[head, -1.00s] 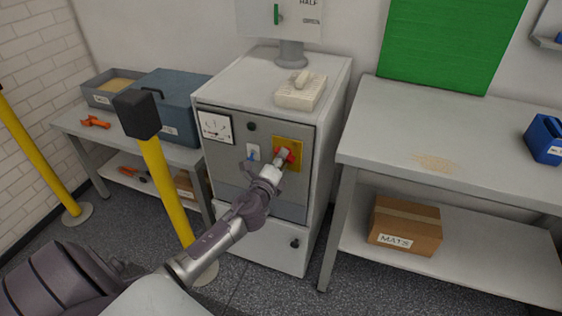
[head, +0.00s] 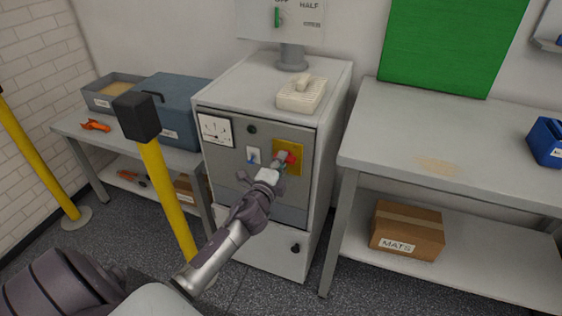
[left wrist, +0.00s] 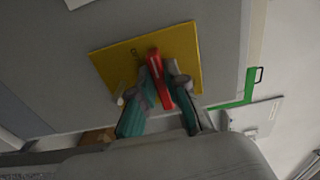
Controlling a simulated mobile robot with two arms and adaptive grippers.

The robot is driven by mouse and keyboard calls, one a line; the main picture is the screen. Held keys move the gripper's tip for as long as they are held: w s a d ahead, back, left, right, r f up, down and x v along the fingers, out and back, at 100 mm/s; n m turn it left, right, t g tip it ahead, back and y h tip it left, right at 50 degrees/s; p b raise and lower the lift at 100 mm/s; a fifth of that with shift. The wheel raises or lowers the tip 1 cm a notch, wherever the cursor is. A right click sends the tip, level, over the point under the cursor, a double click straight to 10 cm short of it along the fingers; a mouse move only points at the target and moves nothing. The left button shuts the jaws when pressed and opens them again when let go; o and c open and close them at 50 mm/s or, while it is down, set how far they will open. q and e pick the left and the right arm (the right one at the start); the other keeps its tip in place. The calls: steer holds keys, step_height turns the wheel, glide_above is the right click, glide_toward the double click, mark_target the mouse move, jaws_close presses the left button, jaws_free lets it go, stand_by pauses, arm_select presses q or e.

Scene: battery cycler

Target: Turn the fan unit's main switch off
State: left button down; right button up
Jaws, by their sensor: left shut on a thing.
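The grey cabinet (head: 225,186) stands against the wall with a panel on its front. A red switch handle (head: 291,157) sits on a yellow plate (head: 296,171) at the panel's upper right. It also shows in the left wrist view as a red bar (left wrist: 155,65) on the yellow plate (left wrist: 112,65), with a small dark mark beside it. My left gripper (head: 281,158) is shut on the red handle. My right gripper is not in view.
A yellow post with a black top (head: 137,117) stands close by my left arm. A workbench (head: 450,140) is at the right. A beige object (head: 301,95) lies on the cabinet.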

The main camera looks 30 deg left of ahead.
arm_select(q)
steer(key=c, duration=1.2)
jaws_free()
steer(key=v, duration=1.2)
